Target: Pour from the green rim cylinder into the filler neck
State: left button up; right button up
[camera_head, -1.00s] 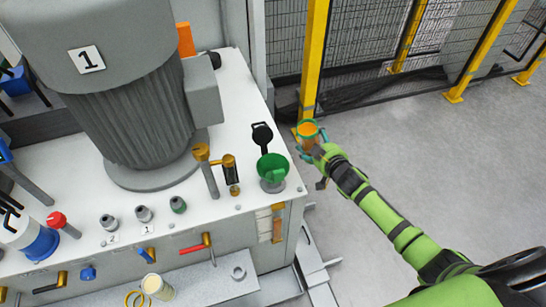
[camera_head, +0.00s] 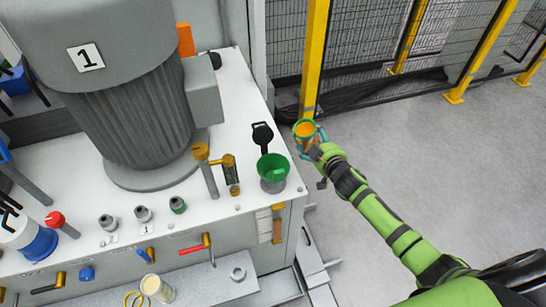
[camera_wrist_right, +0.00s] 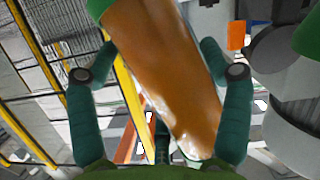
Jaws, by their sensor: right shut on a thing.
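The green rim cylinder (camera_head: 305,131) holds an orange liquid. In the head view it is right of the tank top's corner, beside the green funnel (camera_head: 272,167) and apart from it. The funnel sits on the filler neck, which it mostly hides; a black cap (camera_head: 262,136) stands open behind. My right gripper (camera_head: 312,143) is shut around the cylinder. In the right wrist view the cylinder (camera_wrist_right: 165,80) lies slanted between the fingers of the gripper (camera_wrist_right: 160,75), with its green rim at the top. Part of a green thing, probably the funnel (camera_wrist_right: 308,38), shows top right. My left gripper is not in view.
A large grey motor (camera_head: 150,110) marked 1 stands on the white tank top (camera_head: 235,115). A brass fitting (camera_head: 228,170) stands left of the funnel. A yellow post and mesh fence (camera_head: 313,60) rise behind my gripper. Floor to the right is clear.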

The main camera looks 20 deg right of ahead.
aim_at(315, 140)
jog(key=shift+a+r+n+b, duration=0.25)
jog(key=shift+r+n+b, duration=0.25)
jog(key=shift+r+b, duration=0.05)
dwell(0.7)
jog(key=shift+r+t, duration=0.1)
jog(key=shift+t, duration=0.2)
jog(key=shift+s+a+r+n+t+h+b, duration=0.15)
jog(key=shift+a+r+n+t+h+b, duration=0.15)
jog(key=shift+a+r+n+h+b, duration=0.35)
jog(key=shift+d+r+n, duration=0.35)
jog(key=shift+r+n, duration=0.05)
jog(key=shift+n, duration=0.05)
jog(key=shift+a+r, duration=0.2)
jog(key=shift+r, duration=0.1)
jog(key=shift+n+t, duration=0.3)
jog(key=shift+d+r+b, duration=0.1)
jog(key=shift+d+b, duration=0.05)
jog(key=shift+b, duration=0.15)
